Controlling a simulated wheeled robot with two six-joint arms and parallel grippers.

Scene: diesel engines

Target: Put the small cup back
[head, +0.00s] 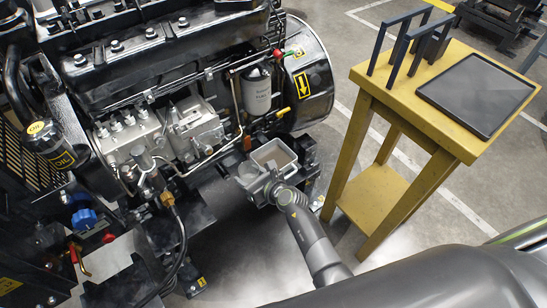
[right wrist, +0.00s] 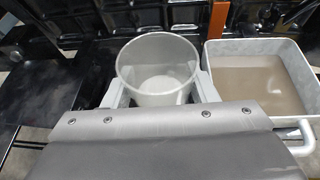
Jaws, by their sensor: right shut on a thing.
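The small cup (right wrist: 158,66) is pale, round and open at the top, and looks empty inside in the right wrist view. My right gripper (right wrist: 157,92) is shut on it, with one finger on each side of its wall. In the head view the cup (head: 247,171) is small and partly hidden by my right gripper (head: 262,183), beside the engine. Just right of the cup is a grey rectangular container (right wrist: 309,78) with brownish contents, which also shows in the head view (head: 289,164). My left gripper is not in view.

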